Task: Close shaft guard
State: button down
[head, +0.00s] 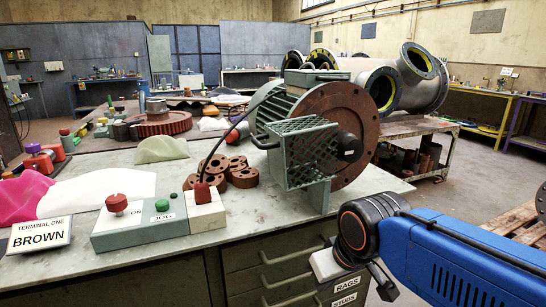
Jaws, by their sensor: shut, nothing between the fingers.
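A dark shaft end (348,147) shows uncovered at the guard's right edge. I cannot tell how the guard is hinged. My gripper (327,264) is at the end of my blue arm, below and right of the guard, in front of the drawers. It is apart from the guard, shut and empty. Its fingertips are hard to make out.
A control box (160,222) with red and green buttons stands at the bench's front edge, its cable rising behind the guard. Brown rings (241,173) lie left of the guard. A cart with large pipes (420,80) stands behind. The bench's front right corner (385,187) is clear.

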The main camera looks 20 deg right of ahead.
aim_at(275, 146)
jog(key=k+l, duration=0.85)
jog(key=l, duration=0.25)
jog(key=l+u, duration=0.05)
